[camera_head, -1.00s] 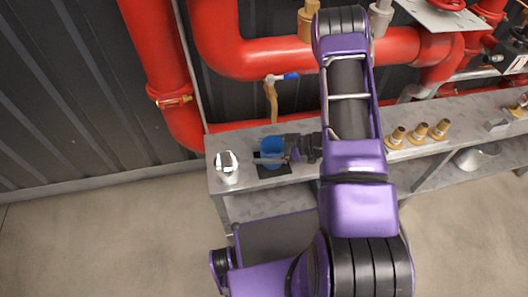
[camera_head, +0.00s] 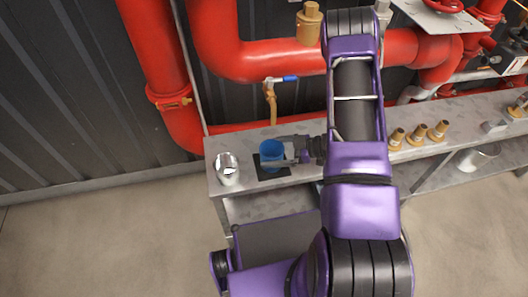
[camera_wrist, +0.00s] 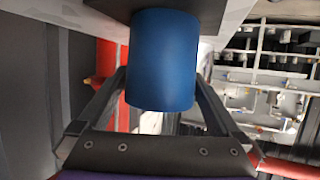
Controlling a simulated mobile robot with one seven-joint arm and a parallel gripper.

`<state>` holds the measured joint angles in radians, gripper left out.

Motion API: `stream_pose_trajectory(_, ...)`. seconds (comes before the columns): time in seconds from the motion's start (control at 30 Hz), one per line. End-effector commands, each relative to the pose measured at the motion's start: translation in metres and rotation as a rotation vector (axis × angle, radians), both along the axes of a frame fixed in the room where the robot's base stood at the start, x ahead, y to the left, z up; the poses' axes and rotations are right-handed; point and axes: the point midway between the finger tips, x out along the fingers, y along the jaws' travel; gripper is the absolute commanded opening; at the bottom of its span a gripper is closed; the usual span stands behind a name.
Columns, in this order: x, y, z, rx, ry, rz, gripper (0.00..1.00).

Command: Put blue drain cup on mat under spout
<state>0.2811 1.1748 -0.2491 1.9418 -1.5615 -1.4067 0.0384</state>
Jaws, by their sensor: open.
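The blue drain cup (camera_head: 271,152) stands upright on the black mat (camera_head: 272,173) on the grey shelf, below the brass spout (camera_head: 272,103) with the blue-handled valve. In the wrist view the blue cup (camera_wrist: 163,60) fills the upper middle, between the two fingers. My gripper (camera_head: 283,158) is open, reaching in from the right at the cup. Its fingers also show in the wrist view (camera_wrist: 162,92), one on each side of the cup, with gaps visible near their base. Whether a fingertip touches the cup is hard to tell.
A shiny metal canister (camera_head: 227,168) stands left of the mat, near the shelf's left end. Several brass fittings (camera_head: 418,134) stand on the shelf (camera_head: 340,172) to the right. A big red pipe (camera_head: 270,60) runs behind and above.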

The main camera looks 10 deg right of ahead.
Motion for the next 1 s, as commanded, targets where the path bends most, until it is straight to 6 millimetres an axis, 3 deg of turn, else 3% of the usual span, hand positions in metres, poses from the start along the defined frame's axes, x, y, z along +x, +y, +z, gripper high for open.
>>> stream_pose_trajectory(0.2, -0.017, -0.043, 0.02, 0.0, -0.002, -0.004, 1.0)
stream_pose_trajectory(0.4, -0.028, -0.068, 0.031, 0.001, -0.001, -0.002, 1.0)
stream_pose_trajectory(1.0, -0.032, -0.076, 0.034, 0.001, 0.001, 0.001, 1.0)
